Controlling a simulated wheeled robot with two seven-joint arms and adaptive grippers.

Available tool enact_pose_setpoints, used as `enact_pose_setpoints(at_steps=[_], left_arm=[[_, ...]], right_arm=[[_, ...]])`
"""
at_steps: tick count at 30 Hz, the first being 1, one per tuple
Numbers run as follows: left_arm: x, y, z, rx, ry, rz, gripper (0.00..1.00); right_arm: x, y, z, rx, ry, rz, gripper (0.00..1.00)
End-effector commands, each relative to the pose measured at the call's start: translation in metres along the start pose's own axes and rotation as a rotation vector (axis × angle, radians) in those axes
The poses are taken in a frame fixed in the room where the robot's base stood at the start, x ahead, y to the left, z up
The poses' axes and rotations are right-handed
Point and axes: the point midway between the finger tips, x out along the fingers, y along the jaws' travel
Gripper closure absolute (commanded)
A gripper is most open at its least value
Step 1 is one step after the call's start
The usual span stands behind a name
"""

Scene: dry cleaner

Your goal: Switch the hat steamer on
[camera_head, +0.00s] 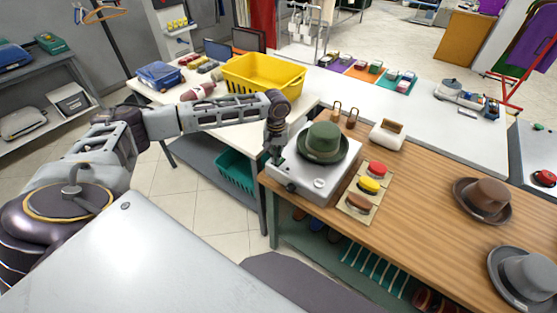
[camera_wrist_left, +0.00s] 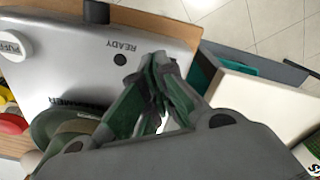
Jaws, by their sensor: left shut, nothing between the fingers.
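The hat steamer (camera_head: 314,184) is a pale metal box on the near left end of the wooden counter. A green hat (camera_head: 322,143) sits on top of it. The wrist view shows the steamer's panel (camera_wrist_left: 75,70) with a dark round lamp (camera_wrist_left: 120,60) beside the word READY, a black knob (camera_wrist_left: 97,12) and a white PUFF button (camera_wrist_left: 14,46). My left gripper (camera_head: 275,153) is at the steamer's left side, pointing down. In the wrist view its fingertips (camera_wrist_left: 160,63) are together and empty, near the READY lamp; contact cannot be told. My right gripper is out of view.
Red, yellow and brown pads (camera_head: 369,185) lie right of the steamer. Brown (camera_head: 486,196) and grey (camera_head: 528,274) hats lie farther right on the counter. A yellow basket (camera_head: 262,76) stands behind my left forearm. A teal crate (camera_head: 236,172) is below, left of the counter.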

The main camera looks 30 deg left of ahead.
Motion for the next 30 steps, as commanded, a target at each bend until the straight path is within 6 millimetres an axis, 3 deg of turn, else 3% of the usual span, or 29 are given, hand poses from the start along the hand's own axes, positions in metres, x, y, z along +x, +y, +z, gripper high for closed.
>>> enact_pose_setpoints(at_steps=[30], left_arm=[[0.0095, -0.0001, 0.0002, 0.000, -0.001, 0.000, 1.00]], right_arm=[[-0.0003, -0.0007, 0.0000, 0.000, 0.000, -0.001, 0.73]])
